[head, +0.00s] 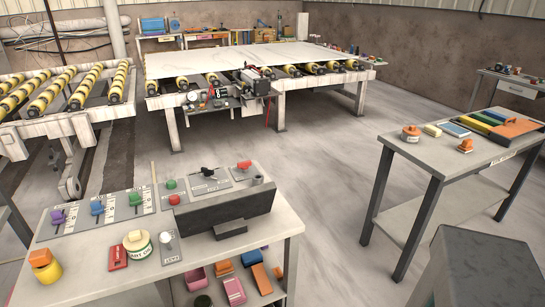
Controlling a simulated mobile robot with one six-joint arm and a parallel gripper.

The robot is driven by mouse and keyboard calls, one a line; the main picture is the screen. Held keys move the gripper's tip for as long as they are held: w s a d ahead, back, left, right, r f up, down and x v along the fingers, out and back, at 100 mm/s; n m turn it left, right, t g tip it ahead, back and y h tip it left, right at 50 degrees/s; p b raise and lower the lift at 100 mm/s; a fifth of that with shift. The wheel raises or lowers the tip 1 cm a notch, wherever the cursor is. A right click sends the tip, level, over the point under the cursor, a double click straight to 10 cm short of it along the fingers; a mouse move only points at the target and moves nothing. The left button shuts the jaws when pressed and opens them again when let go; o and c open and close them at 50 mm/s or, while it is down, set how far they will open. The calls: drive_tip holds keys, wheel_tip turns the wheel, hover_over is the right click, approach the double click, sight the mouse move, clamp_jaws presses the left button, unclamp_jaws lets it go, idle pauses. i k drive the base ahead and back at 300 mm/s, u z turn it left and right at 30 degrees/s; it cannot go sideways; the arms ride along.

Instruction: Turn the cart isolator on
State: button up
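I cannot tell for sure which control is the cart isolator, as the labels are too small to read. A control console (228,207) stands on the near bench. Its sloped top carries a black-handled switch (207,171) and a red knob (244,165), each on a grey plate. A grey plate with a pale knob (167,240) lies in front. A machine with gauges (254,82) is mounted at the slab table's near side. My gripper is not in view.
The near bench (80,280) also holds purple, blue and green clamps, an orange-topped yellow jar (45,267) and a round tin (138,246). A stone slab (255,58) lies on striped rollers behind. A side table (440,158) stands right. Open floor (325,165) lies between.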

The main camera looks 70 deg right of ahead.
sight(244, 165)
drive_tip(key=u, duration=0.1)
drive_tip(key=k, duration=0.25)
drive_tip(key=z, duration=2.25)
drive_tip(key=k, duration=0.6)
drive_tip(key=u, duration=0.2)
drive_tip(key=i, duration=0.6)
